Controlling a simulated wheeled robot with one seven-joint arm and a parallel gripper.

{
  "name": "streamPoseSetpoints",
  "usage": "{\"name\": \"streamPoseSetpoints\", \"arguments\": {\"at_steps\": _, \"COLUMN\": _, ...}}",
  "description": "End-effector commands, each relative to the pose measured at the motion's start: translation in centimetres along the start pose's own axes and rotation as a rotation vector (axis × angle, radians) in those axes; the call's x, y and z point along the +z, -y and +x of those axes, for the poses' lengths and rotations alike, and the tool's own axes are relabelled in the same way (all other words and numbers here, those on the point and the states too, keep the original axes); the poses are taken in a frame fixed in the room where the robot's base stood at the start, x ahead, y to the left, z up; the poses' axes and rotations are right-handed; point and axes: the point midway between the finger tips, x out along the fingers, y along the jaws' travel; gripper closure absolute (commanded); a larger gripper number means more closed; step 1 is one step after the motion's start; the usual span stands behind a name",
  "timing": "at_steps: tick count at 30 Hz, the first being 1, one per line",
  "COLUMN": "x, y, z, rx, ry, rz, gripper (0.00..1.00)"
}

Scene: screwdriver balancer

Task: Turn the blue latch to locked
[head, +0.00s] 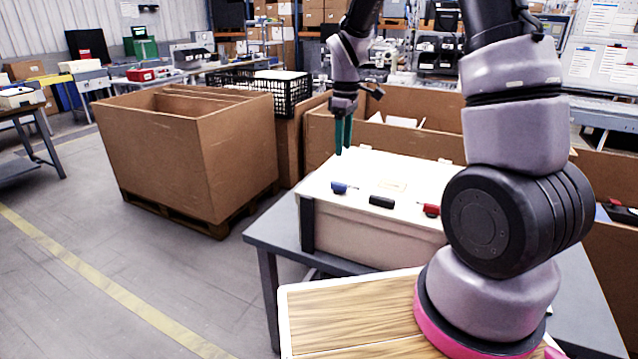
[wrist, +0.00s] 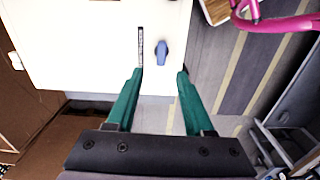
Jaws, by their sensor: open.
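The blue latch (head: 339,187) sits on the white top of a box (head: 370,240), near its left front corner. In the wrist view the blue latch (wrist: 162,52) shows just beyond my fingertips, lined up with the gap between them. My gripper (head: 343,150) points down with two teal fingers, above the box top and apart from the latch. In the wrist view its fingers (wrist: 160,74) are spread with nothing between them. Which latch position counts as locked cannot be told.
A black part (head: 382,201) and a red part (head: 431,210) sit along the same box top, to the right of the latch. A dark strip (wrist: 140,46) lies beside the latch. The box stands on a grey table (head: 268,235). A large cardboard bin (head: 190,160) stands to the left.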

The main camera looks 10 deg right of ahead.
Motion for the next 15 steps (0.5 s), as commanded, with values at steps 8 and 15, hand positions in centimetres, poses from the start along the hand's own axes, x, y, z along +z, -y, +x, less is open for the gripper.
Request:
{"name": "streamPoseSetpoints", "arguments": {"at_steps": 8, "x": -0.2, "y": -0.1, "z": 2.9, "rx": -0.008, "ry": 0.015, "rz": -0.028, "gripper": 0.47}}
{"name": "streamPoseSetpoints", "arguments": {"at_steps": 15, "x": -0.1, "y": 0.0, "z": 7.5, "rx": -0.008, "ry": 0.015, "rz": -0.027, "gripper": 0.47}}
